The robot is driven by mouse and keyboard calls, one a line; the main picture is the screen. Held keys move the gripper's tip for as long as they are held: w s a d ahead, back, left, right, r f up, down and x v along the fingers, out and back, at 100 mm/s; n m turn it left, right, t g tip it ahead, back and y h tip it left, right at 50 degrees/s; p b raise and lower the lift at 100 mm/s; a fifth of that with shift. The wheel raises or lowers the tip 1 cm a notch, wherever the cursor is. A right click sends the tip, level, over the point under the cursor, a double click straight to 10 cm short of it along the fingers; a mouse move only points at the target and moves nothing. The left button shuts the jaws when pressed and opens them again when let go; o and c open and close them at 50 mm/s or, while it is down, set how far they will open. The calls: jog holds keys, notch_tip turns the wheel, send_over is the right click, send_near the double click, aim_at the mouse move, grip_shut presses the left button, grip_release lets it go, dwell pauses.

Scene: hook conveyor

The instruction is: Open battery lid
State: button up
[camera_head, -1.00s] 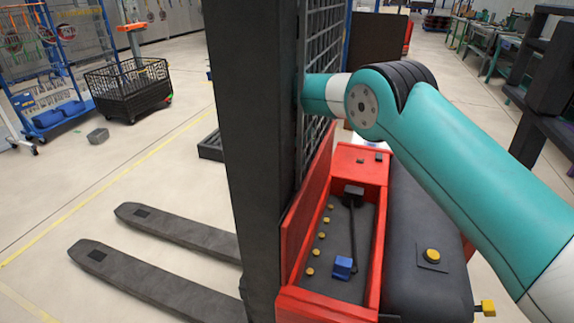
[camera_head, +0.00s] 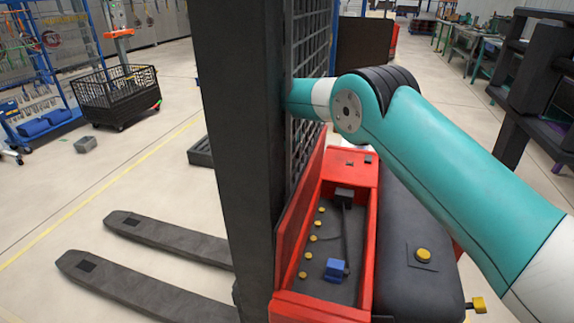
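A forklift-like truck with a red body (camera_head: 290,305) stands in front of me. Its long red-rimmed compartment is open at the top. Inside are a blue block (camera_head: 335,270), a thin black rod and several yellow round knobs (camera_head: 313,238). Beside it on the right is a long dark rounded cover (camera_head: 405,285) with a yellow button (camera_head: 423,255). It looks closed; I cannot tell whether this is the battery lid. My teal arm reaches in from the right, above the truck, and its far end goes behind the dark mast (camera_head: 240,130). My gripper is hidden.
Two dark forks (camera_head: 150,285) stick out to the left at floor level. A black mesh cart (camera_head: 118,95) and a blue rack stand at the back left. A dark shelf frame (camera_head: 530,90) is close on the right.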

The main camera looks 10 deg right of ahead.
notch_tip(320, 180, up, 20)
jog(key=p, duration=1.6)
